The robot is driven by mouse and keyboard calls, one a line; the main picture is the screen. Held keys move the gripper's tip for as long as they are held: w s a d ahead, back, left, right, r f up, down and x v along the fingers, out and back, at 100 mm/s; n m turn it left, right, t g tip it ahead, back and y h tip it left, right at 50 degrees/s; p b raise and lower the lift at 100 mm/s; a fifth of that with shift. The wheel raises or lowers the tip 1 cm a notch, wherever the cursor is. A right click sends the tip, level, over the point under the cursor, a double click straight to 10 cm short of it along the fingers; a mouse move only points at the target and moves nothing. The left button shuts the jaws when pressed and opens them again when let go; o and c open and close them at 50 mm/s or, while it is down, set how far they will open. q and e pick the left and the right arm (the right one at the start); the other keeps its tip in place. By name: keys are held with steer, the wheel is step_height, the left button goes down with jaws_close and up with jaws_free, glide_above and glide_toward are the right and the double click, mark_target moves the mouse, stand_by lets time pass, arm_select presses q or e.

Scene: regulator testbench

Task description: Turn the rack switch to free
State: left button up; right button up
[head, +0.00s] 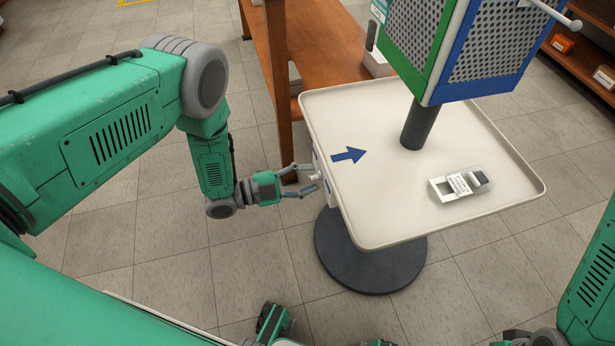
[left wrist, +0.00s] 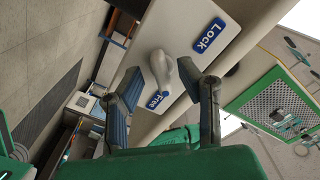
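The rack switch is a pale grey-white knob on the side of a cream-topped stand; it shows in the head view (head: 315,177) and in the left wrist view (left wrist: 160,72). In the wrist view its long shape runs toward the blue "Free" label (left wrist: 157,99), with the blue "Lock" label (left wrist: 208,36) to the upper right. My left gripper (head: 299,180) is open at the knob, also seen in the wrist view (left wrist: 160,85), its two fingers on either side. I cannot tell whether they touch it.
The stand's cream top (head: 400,215) carries a blue arrow (head: 348,155) and a small white device (head: 462,186). A dark post (head: 417,125) holds a perforated green and blue box (head: 455,55). A wooden shelf (head: 325,45) stands close behind. The floor around my left arm is clear.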

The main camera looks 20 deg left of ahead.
arm_select(q)
steer(key=v, duration=1.2)
